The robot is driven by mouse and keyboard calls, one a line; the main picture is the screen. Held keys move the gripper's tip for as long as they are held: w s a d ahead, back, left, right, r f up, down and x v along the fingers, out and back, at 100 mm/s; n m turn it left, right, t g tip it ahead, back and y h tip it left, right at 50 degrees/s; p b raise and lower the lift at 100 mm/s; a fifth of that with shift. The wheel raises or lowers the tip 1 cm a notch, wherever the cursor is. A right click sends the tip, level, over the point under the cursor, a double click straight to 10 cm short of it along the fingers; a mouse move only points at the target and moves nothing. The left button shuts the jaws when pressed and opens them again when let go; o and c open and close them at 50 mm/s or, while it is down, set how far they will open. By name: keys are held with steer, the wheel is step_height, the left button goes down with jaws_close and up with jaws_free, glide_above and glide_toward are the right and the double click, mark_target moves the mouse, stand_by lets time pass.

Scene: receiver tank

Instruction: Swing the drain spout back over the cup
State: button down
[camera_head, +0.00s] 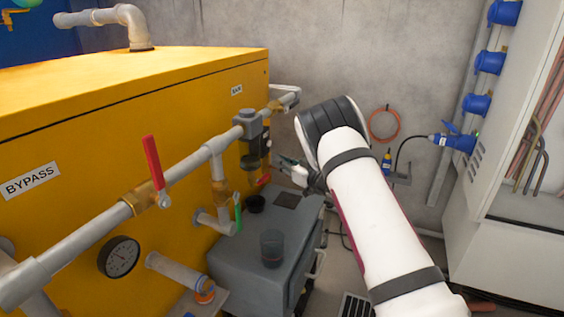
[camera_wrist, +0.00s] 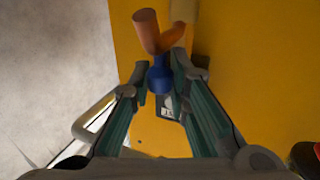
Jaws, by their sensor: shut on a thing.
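My gripper (camera_head: 284,168) is at the pipe run on the front of the yellow tank, beside the dark filter unit (camera_head: 255,140). In the wrist view my gripper (camera_wrist: 161,88) has its fingers on either side of a blue fitting (camera_wrist: 160,78). A copper-coloured forked pipe (camera_wrist: 157,35) adjoins that fitting; I take these as the drain spout, partly hidden by the fingers. A small black cup (camera_head: 256,203) stands on the grey cabinet below the filter unit. Which cup is meant is unclear.
The yellow tank (camera_head: 120,160) fills the left. A red lever (camera_head: 153,165) and a green lever (camera_head: 238,212) stick out from the pipes. A gauge (camera_head: 119,257) sits low on the tank. A white electrical cabinet (camera_head: 490,235) stands at the right.

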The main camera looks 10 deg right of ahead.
steer(key=shift+s+a+m+t+h+b, duration=0.35)
steer(key=shift+m+h, duration=0.4)
steer(key=shift+h, duration=0.3)
steer(key=shift+s+a+m+t+h+b, duration=0.25)
steer(key=shift+m+t+h, duration=0.35)
steer(key=shift+h, duration=0.5)
steer(key=shift+s+a+m+t+h+b, duration=0.25)
steer(key=shift+a+m+h+b, duration=0.1)
steer(key=shift+m+h, duration=0.6)
steer(key=c, duration=1.5)
jaws_free()
steer(key=s, duration=0.4)
steer(key=s+d, duration=0.1)
steer(key=s, duration=0.3)
steer(key=s+d, duration=0.1)
steer(key=s, duration=0.3)
